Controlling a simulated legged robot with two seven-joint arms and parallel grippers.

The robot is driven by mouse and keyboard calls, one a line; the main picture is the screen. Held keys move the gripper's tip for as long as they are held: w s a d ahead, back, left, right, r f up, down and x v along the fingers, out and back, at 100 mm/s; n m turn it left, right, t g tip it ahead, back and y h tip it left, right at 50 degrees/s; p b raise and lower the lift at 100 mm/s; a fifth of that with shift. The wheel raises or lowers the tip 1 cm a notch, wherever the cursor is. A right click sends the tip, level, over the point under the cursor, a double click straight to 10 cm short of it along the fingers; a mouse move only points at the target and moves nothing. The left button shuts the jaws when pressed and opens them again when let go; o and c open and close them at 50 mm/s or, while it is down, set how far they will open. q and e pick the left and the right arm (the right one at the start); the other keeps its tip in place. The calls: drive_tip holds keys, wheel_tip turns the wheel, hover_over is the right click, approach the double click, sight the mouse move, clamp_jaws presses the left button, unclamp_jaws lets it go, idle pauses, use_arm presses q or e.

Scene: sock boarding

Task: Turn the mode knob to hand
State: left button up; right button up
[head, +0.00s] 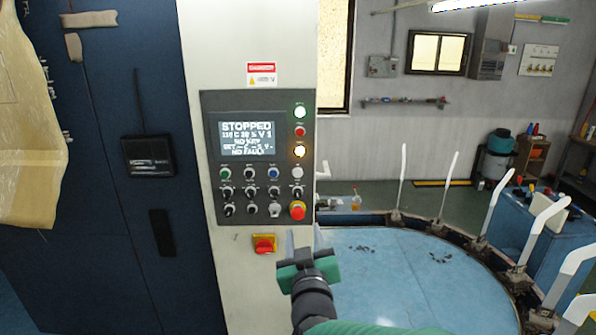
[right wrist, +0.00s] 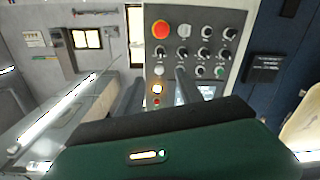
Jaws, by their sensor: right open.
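The dark control panel (head: 259,157) stands on a pale cabinet front, with rows of small black knobs (head: 251,191) below its screen (head: 247,138). The knob labels are too small to read, so I cannot tell which is the mode knob. The screen reads "STOPPED" and "NO FAULT". My right gripper (head: 304,240) is open and empty, below the panel's lower right corner and apart from the knobs. In the right wrist view the panel appears upside down, with the knobs (right wrist: 204,53) beyond my right gripper (right wrist: 157,88). My left gripper is not in view.
A red emergency button (head: 297,211) sits at the panel's lower right corner. A red and yellow switch (head: 264,244) is below the panel. A round blue table (head: 395,275) with white upright arms lies to the right. A dark blue cabinet door (head: 120,230) is on the left.

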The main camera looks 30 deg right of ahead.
drive_tip(key=p, duration=0.1)
approach(298, 197)
drive_tip(key=p+x, duration=0.3)
drive_tip(key=x, duration=0.5)
drive_tip(key=shift+w+d+r, duration=0.1)
drive_tip(key=shift+w+d, duration=0.1)
drive_tip(key=shift+d, duration=0.15)
drive_tip(key=shift+w, duration=0.25)
drive_tip(key=shift+w+a, duration=0.15)
clamp_jaws()
